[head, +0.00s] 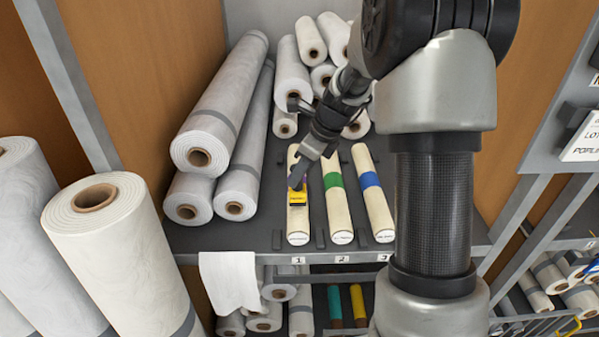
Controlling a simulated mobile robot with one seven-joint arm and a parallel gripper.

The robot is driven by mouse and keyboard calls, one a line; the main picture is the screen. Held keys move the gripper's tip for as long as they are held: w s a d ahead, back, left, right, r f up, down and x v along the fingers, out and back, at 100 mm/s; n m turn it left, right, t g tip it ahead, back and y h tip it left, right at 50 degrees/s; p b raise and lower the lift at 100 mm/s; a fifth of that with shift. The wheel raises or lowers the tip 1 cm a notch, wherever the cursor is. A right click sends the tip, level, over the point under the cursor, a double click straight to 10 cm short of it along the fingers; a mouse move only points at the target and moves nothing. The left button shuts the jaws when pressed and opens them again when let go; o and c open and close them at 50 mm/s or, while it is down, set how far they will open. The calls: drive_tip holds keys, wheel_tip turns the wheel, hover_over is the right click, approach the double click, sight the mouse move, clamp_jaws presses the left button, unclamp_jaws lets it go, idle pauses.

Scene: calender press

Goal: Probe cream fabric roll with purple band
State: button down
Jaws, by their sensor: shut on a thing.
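Three cream fabric rolls lie side by side on the dark shelf. The leftmost one (298,222) is at the label 1, and a small bit of purple shows on it beside my gripper. My gripper (298,183) is over the middle of this roll, shut on a small yellow and black device, the probe (298,198). The probe hides most of the band. I cannot tell whether it touches the roll. The middle roll (338,200) has a green band and the right roll (372,195) a blue band.
Large white rolls (225,110) are stacked left of the cream rolls, and smaller white rolls (290,70) behind. A white cloth (229,280) hangs at the shelf's front edge. Low dark dividers flank the cream rolls. Tall rolls (120,250) stand at the left front.

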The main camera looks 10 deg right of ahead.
drive_tip(key=shift+f, duration=0.55)
idle(1.4)
drive_tip(key=shift+r, duration=0.1)
wheel_tip(320, 180, up, 5)
drive_tip(key=p, duration=0.4)
drive_tip(key=shift+f, duration=0.2)
drive_tip(key=shift+r+p, duration=0.4)
drive_tip(key=shift+r, duration=0.75)
idle(0.5)
